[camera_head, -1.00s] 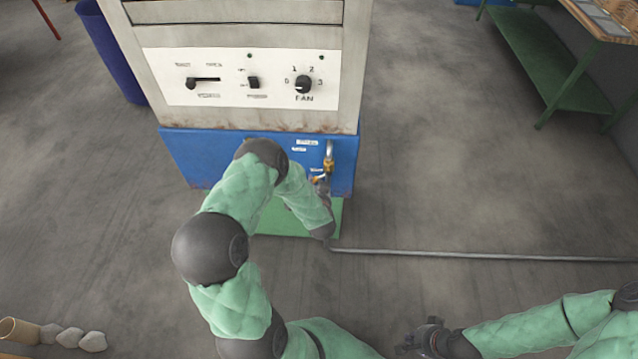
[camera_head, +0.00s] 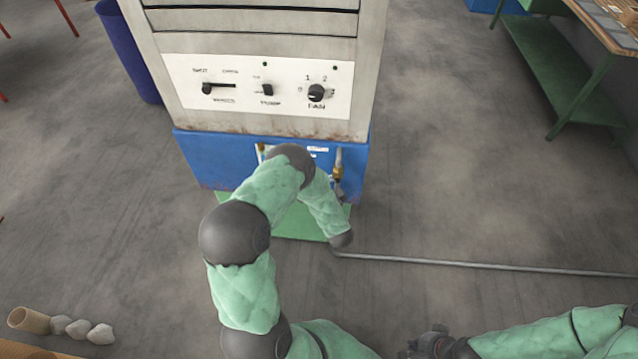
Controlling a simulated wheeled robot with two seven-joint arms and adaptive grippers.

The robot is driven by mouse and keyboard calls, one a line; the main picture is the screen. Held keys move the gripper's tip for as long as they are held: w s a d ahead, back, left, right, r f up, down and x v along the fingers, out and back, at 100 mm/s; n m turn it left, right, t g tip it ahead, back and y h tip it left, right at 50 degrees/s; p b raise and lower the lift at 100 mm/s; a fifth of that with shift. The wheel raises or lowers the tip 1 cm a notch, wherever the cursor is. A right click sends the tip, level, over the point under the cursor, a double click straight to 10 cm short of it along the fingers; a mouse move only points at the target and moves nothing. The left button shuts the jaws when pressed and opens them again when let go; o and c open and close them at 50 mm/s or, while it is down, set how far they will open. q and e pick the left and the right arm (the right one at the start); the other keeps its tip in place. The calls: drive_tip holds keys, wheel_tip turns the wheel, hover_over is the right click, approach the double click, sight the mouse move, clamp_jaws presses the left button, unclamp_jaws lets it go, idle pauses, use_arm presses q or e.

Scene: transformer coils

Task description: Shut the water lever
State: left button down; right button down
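The water valve (camera_head: 338,172) is a small brass fitting under a grey pipe on the front right of the cooler's blue base (camera_head: 215,160). Its lever is too small and too covered to make out its angle. My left arm reaches over the base, and its forearm bends down just left of the valve. The dark part of my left gripper (camera_head: 341,190) shows right below the valve, close to it. Its fingers are mostly hidden, and contact cannot be told. My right gripper (camera_head: 428,343) is low at the bottom edge, far from the valve; its finger opening is unclear.
The cooler's white panel (camera_head: 290,98) has switches and a fan knob (camera_head: 316,92). A grey hose (camera_head: 480,264) runs right along the floor from the green mat (camera_head: 300,228). A blue bin (camera_head: 128,50) stands left, a green-legged table (camera_head: 565,80) right.

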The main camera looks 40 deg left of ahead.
use_arm(q)
drive_tip(key=shift+d, duration=0.15)
idle(0.3)
drive_tip(key=c, duration=0.9)
unclamp_jaws()
drive_tip(key=shift+c, duration=0.2)
drive_tip(key=v, duration=1.2)
drive_tip(key=shift+w+f, duration=0.1)
drive_tip(key=shift+f, duration=0.05)
